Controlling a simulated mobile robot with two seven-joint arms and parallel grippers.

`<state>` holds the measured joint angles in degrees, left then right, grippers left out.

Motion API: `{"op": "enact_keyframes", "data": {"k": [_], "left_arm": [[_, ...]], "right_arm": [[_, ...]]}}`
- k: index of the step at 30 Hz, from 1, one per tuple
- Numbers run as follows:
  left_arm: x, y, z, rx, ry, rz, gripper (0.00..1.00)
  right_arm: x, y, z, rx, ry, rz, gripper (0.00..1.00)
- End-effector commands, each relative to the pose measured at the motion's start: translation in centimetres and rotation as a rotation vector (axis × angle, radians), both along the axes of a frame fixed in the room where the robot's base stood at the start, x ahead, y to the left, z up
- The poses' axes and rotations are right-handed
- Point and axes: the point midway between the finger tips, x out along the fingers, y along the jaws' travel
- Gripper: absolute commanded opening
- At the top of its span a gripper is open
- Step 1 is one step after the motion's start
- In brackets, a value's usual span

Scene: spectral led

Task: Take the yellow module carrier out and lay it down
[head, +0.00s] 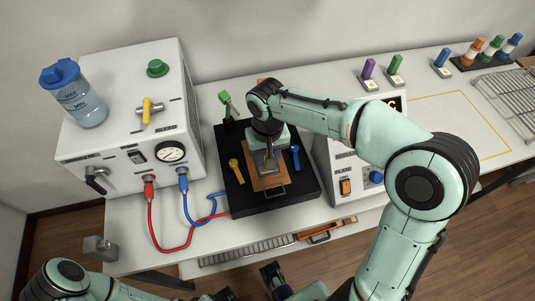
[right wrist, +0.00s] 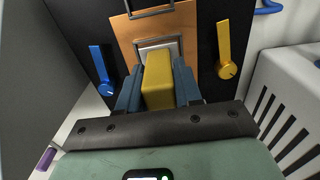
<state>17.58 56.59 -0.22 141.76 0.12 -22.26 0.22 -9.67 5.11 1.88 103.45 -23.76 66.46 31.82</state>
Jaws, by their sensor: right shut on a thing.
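My right gripper (head: 268,165) points down over the black fixture (head: 301,197) in the middle of the table. In the right wrist view my right gripper (right wrist: 158,92) is shut on the yellow module carrier (right wrist: 158,80), with one finger on each side. The carrier stands at a pale square seat (right wrist: 160,43) on an orange plate (right wrist: 128,30); whether it touches the seat cannot be told. In the head view the arm mostly hides the carrier. Parts of my left arm show along the bottom edge; its jaws cannot be read.
A yellow lever (head: 236,171) and a blue lever (head: 296,157) flank the plate. A white gauge box (head: 120,130) with red and blue hoses stands left. Purple (head: 368,69), green (head: 395,64) and blue (head: 442,57) modules stand at the back. A yellow-outlined area (head: 450,120) at right looks clear.

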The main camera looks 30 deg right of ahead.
Motion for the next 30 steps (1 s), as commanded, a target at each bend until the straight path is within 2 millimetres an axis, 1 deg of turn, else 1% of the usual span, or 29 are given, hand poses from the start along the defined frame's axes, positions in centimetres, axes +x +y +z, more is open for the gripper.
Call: {"op": "enact_keyframes", "data": {"k": [30], "left_arm": [[0.7,0.0,2.7,0.0,-0.009,0.0,0.0]], "right_arm": [[0.0,0.0,3.0,0.0,-0.001,0.0,0.0]]}}
